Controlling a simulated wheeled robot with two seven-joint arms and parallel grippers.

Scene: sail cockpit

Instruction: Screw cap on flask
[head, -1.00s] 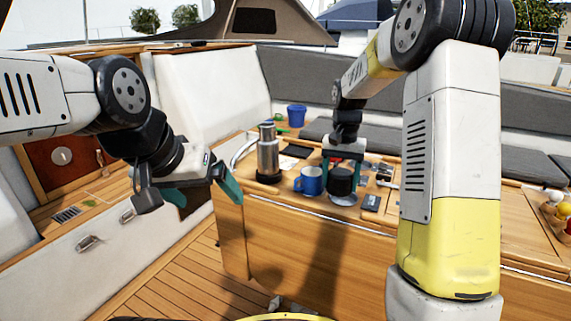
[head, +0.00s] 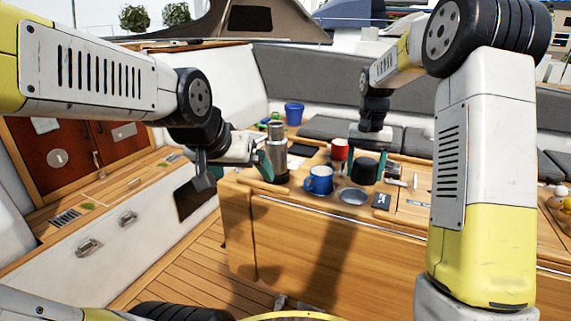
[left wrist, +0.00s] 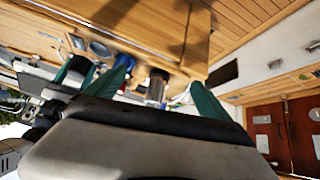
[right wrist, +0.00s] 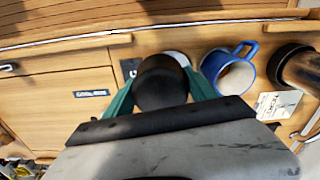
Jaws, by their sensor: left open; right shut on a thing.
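The silver flask (head: 276,158) stands upright on the wooden table, at its left end. It also shows in the left wrist view (left wrist: 156,88). My left gripper (head: 262,162) is open beside the flask at its left. In the left wrist view its teal fingers are spread, with the flask in the gap beyond them. My right gripper (right wrist: 160,92) is shut on the black cap (right wrist: 161,78). The cap (head: 364,170) is held above the table, right of the blue mug. Whether the left fingertips touch the flask is unclear.
A blue mug (head: 319,180) stands between flask and cap. A red mug (head: 340,149) and a blue cup (head: 293,114) are further back.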

